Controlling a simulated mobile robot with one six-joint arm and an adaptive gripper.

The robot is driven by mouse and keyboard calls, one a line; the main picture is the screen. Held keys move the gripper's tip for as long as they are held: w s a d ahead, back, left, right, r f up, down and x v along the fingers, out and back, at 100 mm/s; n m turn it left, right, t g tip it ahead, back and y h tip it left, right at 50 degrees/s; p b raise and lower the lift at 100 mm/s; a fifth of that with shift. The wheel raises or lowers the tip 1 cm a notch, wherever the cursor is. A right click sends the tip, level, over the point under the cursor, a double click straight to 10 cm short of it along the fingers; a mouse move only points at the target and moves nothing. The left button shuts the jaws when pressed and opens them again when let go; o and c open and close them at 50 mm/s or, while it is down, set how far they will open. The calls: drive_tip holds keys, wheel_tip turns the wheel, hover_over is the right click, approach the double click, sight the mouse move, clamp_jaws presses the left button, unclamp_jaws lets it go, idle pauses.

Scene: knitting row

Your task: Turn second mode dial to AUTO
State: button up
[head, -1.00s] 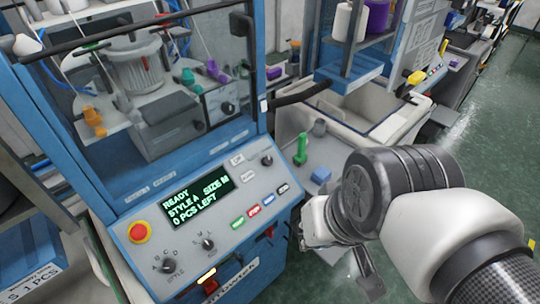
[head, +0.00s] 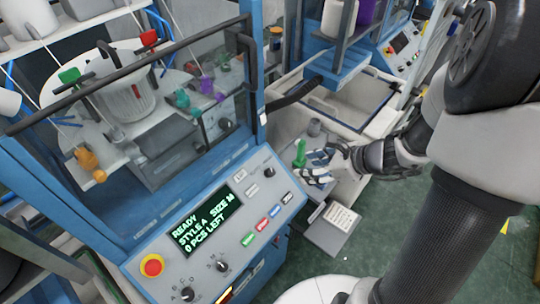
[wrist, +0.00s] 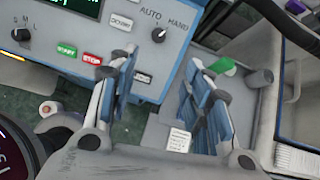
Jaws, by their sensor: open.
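The mode dial (wrist: 158,35) is a dark knob on the grey panel, with AUTO printed at its upper left and HAND at its upper right. Its pale mark appears to point toward HAND. In the head view the dial (head: 268,172) is small, near the panel's upper right end. My gripper (head: 318,166) is to the right of the panel, apart from the dial. In the wrist view my gripper (wrist: 160,62) is open and empty, its two blue-grey fingers wide apart. The dial shows beyond the gap between them, nearer the left finger.
The display (head: 206,222) reads READY, STYLE A, 0 PCS LEFT. Green, red and blue buttons (head: 262,223), a red stop button (head: 151,265) and other dials (head: 221,266) share the panel. A green object (head: 300,153) stands beside my gripper. Another machine's panel (head: 402,42) is behind.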

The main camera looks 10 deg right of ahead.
sight(272, 172)
drive_tip(key=b+x, duration=0.4)
drive_tip(key=x, duration=1.2)
drive_tip(key=shift+w+a+f, duration=0.2)
drive_tip(key=shift+a+f, duration=0.05)
drive_tip(key=shift+c, duration=0.5)
drive_tip(key=c, duration=1)
